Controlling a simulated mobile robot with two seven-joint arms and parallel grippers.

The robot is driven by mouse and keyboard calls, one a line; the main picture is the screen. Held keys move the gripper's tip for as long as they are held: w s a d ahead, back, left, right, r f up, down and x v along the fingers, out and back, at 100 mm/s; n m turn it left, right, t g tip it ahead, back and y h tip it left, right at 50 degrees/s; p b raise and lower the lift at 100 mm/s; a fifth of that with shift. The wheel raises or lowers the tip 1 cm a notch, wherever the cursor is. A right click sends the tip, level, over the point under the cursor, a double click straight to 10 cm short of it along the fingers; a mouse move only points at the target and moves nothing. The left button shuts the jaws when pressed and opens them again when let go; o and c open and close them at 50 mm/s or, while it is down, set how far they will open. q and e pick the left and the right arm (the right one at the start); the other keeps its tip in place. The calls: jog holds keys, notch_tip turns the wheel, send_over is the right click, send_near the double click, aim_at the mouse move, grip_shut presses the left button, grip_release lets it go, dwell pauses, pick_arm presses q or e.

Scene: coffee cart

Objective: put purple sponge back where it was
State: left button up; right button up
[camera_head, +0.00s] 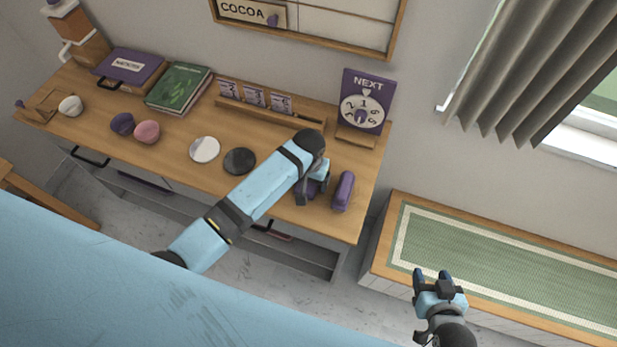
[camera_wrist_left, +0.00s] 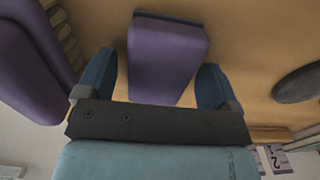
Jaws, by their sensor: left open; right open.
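My left gripper (camera_head: 312,191) is open, low over the right end of the wooden cart top (camera_head: 365,215). A purple block (camera_wrist_left: 168,50), which looks like the purple sponge, lies between its spread blue fingers in the left wrist view, with gaps on both sides. In the head view the gripper mostly hides this block. A longer, rounded purple object (camera_head: 343,191) lies just to the right of the gripper, and it also shows at the left of the left wrist view (camera_wrist_left: 30,55). My right gripper (camera_head: 432,276) is open and empty, away from the cart, near the green mat.
A black disc (camera_head: 239,161) and a white disc (camera_head: 205,149) lie left of the gripper. A card rack (camera_head: 262,109) and a purple NEXT dial sign (camera_head: 365,102) stand behind. Purple and pink cups (camera_head: 147,132) are further left. A bench with a green mat (camera_head: 500,260) is at right.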

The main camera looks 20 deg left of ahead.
pick_arm(q)
jog(key=shift+r, duration=0.1)
